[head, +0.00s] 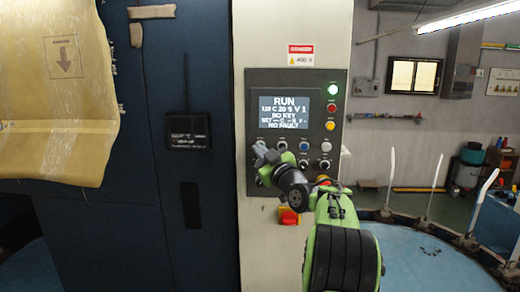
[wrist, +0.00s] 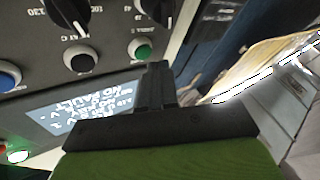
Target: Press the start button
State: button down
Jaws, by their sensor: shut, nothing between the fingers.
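The control panel (head: 252,95) is on a pale cabinet, with a lit screen (head: 284,108) reading RUN, NO KEY and NO FAULT. It shows upside down in the wrist view. There a green button (wrist: 139,49) sits in a row with a black button (wrist: 79,60) and a blue button (wrist: 8,75). The blue button also shows in the head view (head: 304,146); my gripper covers the green one's place there. My gripper (head: 260,155) is shut and empty at the panel's lower left. In the wrist view its fingertips (wrist: 157,68) are just beside the green button; I cannot tell whether they touch.
Black knobs (wrist: 70,14) stick out near the buttons. A lit green lamp (head: 333,89) is above yellow and red ones at the panel's right. A red and yellow switch (head: 289,216) is below the panel. A dark blue cabinet (head: 215,90) stands left.

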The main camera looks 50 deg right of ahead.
jog(key=s+a+b, duration=0.1)
jog(key=a+b, duration=0.1)
jog(key=s+a+b, duration=0.2)
jog(key=b, duration=0.1)
jog(key=shift+s, duration=0.1)
dwell(0.8)
jog(key=a+f+g+y, duration=0.25)
jog(key=a+f, duration=0.25)
jog(key=a, duration=0.7)
jog(key=a+f+g+y, duration=0.2)
jog(key=a+f+g, duration=0.25)
jog(key=a, duration=0.75)
jog(key=s+a+f+m+g, duration=0.1)
jog(key=s+a+f+g, duration=0.2)
jog(key=s+a+f, duration=0.2)
jog(key=s+a+f+g+y, duration=0.1)
jog(key=s+a+f+g, duration=0.3)
jog(key=s+f, duration=0.8)
jog(key=s+a, duration=0.2)
jog(key=s, duration=0.4)
jog(key=shift+s+a+m, duration=0.15)
jog(key=shift+s+m, duration=0.25)
jog(key=shift+f+y, duration=0.1)
jog(key=shift+y, duration=0.15)
